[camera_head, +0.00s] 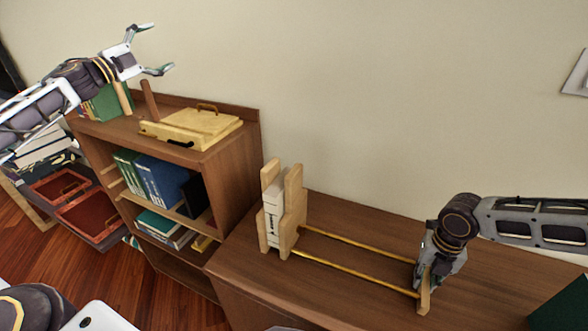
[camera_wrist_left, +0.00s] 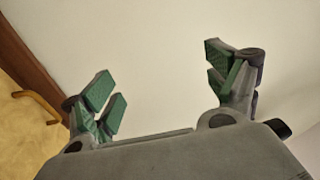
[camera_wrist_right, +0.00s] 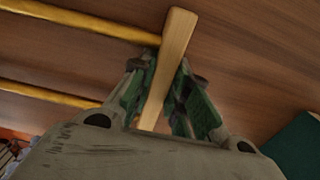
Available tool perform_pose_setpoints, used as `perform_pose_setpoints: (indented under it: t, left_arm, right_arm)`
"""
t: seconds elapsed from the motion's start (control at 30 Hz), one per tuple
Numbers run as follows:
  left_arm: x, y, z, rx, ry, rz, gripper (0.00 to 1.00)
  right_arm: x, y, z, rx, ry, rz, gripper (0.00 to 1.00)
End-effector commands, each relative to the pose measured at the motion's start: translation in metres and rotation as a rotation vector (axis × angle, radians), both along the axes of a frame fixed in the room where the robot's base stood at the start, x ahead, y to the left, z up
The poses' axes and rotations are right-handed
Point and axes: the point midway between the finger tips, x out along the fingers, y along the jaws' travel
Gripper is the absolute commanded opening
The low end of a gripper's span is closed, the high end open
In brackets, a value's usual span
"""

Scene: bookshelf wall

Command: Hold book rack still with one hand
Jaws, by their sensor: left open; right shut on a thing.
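The book rack (camera_head: 357,247) lies on the low brown cabinet. It has two thin golden rods, a tall wooden end at the left and a small wooden end piece at the right. White books (camera_head: 273,213) stand between the wooden panels at its left end. My right gripper (camera_head: 424,280) is shut on the rack's right end piece, and the right wrist view shows this end piece (camera_wrist_right: 172,60) between the green finger pads. My left gripper (camera_head: 152,50) is open and empty, raised in front of the wall above the bookshelf.
The bookshelf (camera_head: 235,165) at left holds blue and green books (camera_head: 150,178). A yellow wooden tray (camera_head: 200,127) with a handle lies on its top, near a green book (camera_head: 108,103). A dark green object (camera_head: 562,308) sits at the cabinet's right. The cabinet top (camera_head: 350,275) is otherwise mostly clear.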

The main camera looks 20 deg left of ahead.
Motion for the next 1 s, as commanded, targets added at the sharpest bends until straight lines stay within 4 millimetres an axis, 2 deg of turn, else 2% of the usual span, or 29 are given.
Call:
perform_pose_setpoints:
  t: [0.03,0.2,0.47,0.77,1.0]
  left_arm:
    - [0.007,-0.010,0.002,-0.038,-0.003,-0.013,0.88]
    - [0.025,-0.035,0.010,-0.177,-0.013,-0.038,0.88]
    - [0.051,-0.073,0.012,-0.392,0.006,-0.079,0.88]
    - [0.077,-0.121,0.001,-0.641,0.080,-0.119,0.88]
    - [0.095,-0.162,-0.017,-0.835,0.177,-0.145,0.88]
  right_arm:
    - [0.001,0.000,0.000,0.000,-0.001,-0.002,0.00]
    - [0.001,0.000,0.000,0.000,-0.001,-0.002,0.00]
    - [0.001,0.000,0.000,0.000,-0.001,-0.002,0.00]
    - [0.001,0.000,0.000,0.000,-0.001,-0.002,0.00]
    - [0.000,0.000,0.000,0.000,-0.001,-0.002,0.00]
